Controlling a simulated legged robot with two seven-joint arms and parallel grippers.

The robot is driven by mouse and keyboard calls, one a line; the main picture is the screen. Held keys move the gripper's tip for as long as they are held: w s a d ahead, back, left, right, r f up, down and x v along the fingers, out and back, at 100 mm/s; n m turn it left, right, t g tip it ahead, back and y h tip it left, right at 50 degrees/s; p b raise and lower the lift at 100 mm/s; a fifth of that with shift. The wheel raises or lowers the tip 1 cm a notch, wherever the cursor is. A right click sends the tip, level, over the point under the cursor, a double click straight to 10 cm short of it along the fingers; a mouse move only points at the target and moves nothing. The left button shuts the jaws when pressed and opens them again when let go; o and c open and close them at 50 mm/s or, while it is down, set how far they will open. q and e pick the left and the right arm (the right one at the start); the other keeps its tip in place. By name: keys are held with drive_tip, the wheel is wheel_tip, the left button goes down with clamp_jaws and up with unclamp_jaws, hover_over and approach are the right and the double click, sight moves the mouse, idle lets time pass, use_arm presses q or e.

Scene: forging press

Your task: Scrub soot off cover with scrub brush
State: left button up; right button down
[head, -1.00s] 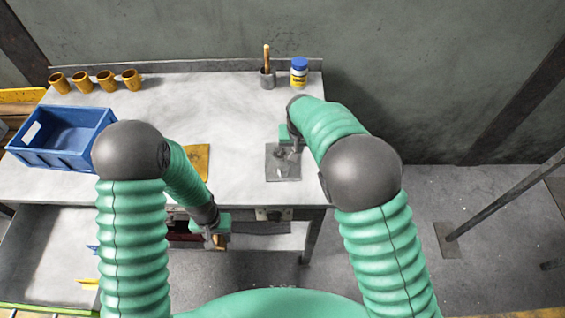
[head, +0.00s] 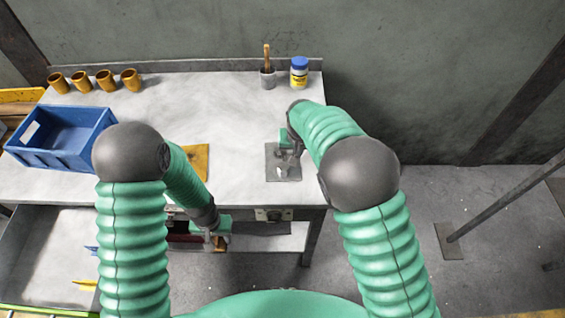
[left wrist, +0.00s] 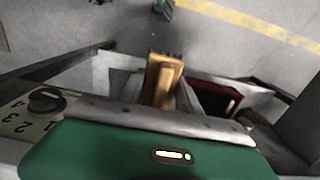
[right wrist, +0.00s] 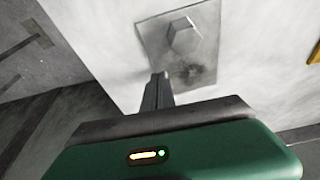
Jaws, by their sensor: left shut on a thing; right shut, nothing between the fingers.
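The cover is a grey square plate (head: 283,172) lying on the table's right half. In the right wrist view it (right wrist: 160,42) has a raised hexagonal knob and a dark soot patch (right wrist: 193,74) beside it. My right gripper (right wrist: 158,80) is shut and empty at the plate's near edge; in the head view it (head: 294,150) is over the plate's far part. My left gripper (head: 212,236) is below the table's front edge, shut on the scrub brush. The brush shows a wooden body (left wrist: 160,82) and dark bristles in the left wrist view; its tip (head: 221,243) shows in the head view.
A blue bin (head: 62,140) and several orange cups (head: 105,80) stand on the table (head: 190,100) at left. A grey cup with a wooden-handled tool (head: 267,75) and a blue-capped jar (head: 299,73) stand at the back. An ochre pad (head: 200,160) lies behind my left forearm.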

use_arm(q)
drive_tip(key=shift+f+b, duration=0.4)
drive_tip(key=shift+f, duration=0.05)
use_arm(e)
drive_tip(key=shift+f, duration=0.8)
